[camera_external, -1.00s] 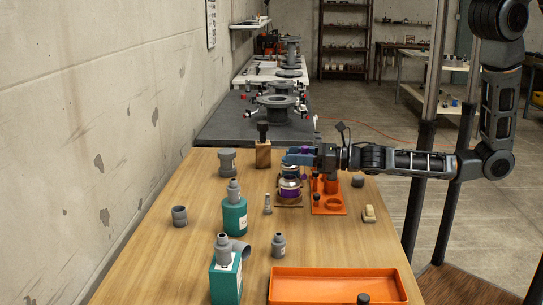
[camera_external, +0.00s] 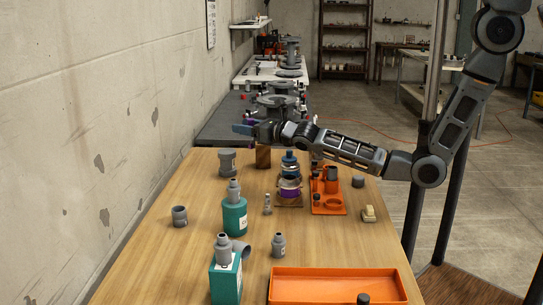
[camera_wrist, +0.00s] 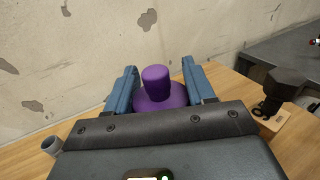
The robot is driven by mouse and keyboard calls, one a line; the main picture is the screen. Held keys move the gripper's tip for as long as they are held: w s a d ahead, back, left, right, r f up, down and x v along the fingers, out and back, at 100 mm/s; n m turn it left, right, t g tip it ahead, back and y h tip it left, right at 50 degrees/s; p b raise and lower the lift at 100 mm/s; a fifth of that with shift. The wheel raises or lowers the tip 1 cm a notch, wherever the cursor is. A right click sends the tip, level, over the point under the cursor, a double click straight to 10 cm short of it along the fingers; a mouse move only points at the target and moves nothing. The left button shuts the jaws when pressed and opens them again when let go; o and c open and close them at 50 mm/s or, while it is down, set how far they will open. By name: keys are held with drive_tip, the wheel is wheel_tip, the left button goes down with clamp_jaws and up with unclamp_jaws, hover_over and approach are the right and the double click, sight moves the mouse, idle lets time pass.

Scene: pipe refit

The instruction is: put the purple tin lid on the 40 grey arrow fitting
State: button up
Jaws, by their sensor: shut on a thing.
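In the wrist view my gripper (camera_wrist: 160,88) is shut on the purple tin lid (camera_wrist: 156,82), whose round knob stands between the blue fingers. In the external view my gripper (camera_external: 243,129) is high over the far left of the table. Several grey fittings stand on the table: a flanged one (camera_external: 227,163) at the far left, a short ring-like one (camera_external: 180,216) at the left edge, and a stepped one (camera_external: 278,246) near the middle. A grey fitting (camera_wrist: 52,146) also shows at lower left in the wrist view.
Teal containers with grey tops (camera_external: 235,217) stand left of centre. A purple-banded tin (camera_external: 290,191) stands mid-table beside an orange holder (camera_external: 328,209). A wooden block (camera_external: 263,160) stands at the back. An orange tray (camera_external: 335,273) lies in front. The wall is close on the left.

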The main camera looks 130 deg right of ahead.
drive_tip(key=s+d+r+m+g+b, duration=0.1)
drive_tip(key=s+d+r+g, duration=0.15)
drive_tip(key=s+d, duration=0.35)
drive_tip(key=s+d+r+m+g+b, duration=0.1)
drive_tip(key=s+d+r, duration=0.35)
drive_tip(key=d, duration=0.45)
drive_tip(key=b, duration=0.7)
hover_over(223, 150)
drive_tip(key=shift+t+h, duration=0.25)
drive_tip(key=shift+h, duration=0.15)
drive_tip(key=shift+s+d+f, duration=0.1)
drive_tip(key=shift+f, duration=2.75)
drive_tip(key=shift+d+f, duration=0.1)
drive_tip(key=shift+f, duration=2.75)
drive_tip(key=shift+f, duration=0.15)
drive_tip(key=o, duration=1)
